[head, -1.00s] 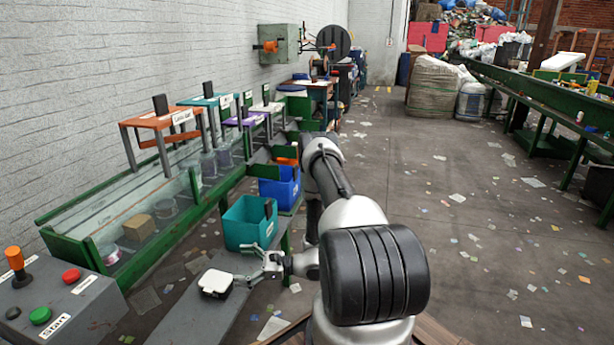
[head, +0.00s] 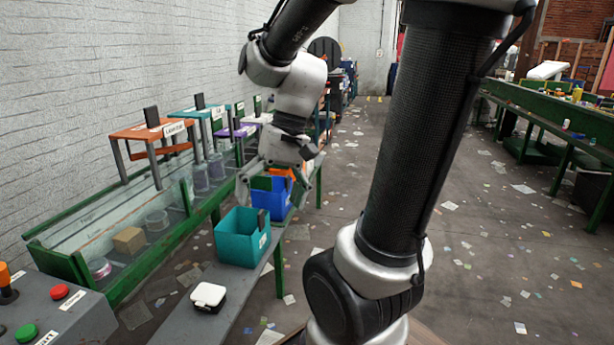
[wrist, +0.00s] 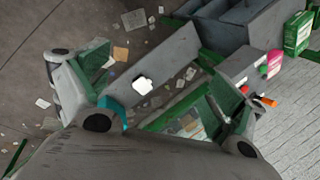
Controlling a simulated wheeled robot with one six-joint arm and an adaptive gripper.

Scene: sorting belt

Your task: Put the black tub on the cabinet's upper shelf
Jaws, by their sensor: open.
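A small black tub with a white top (head: 208,297) stands on the grey bench at the lower left in the head view. In the wrist view, its white top (wrist: 143,84) shows between and beyond my fingers. My gripper (head: 278,188) is open and empty, raised above the bins and apart from the tub. Its two spread fingers also show in the wrist view (wrist: 155,85). I cannot make out the cabinet's upper shelf in either view.
A teal bin (head: 240,240) stands just behind the tub, with a blue bin (head: 270,200) beyond it. A control box with buttons (head: 60,320) is at the lower left. The green-framed glass-sided belt (head: 120,240) runs along the wall. Open floor lies to the right.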

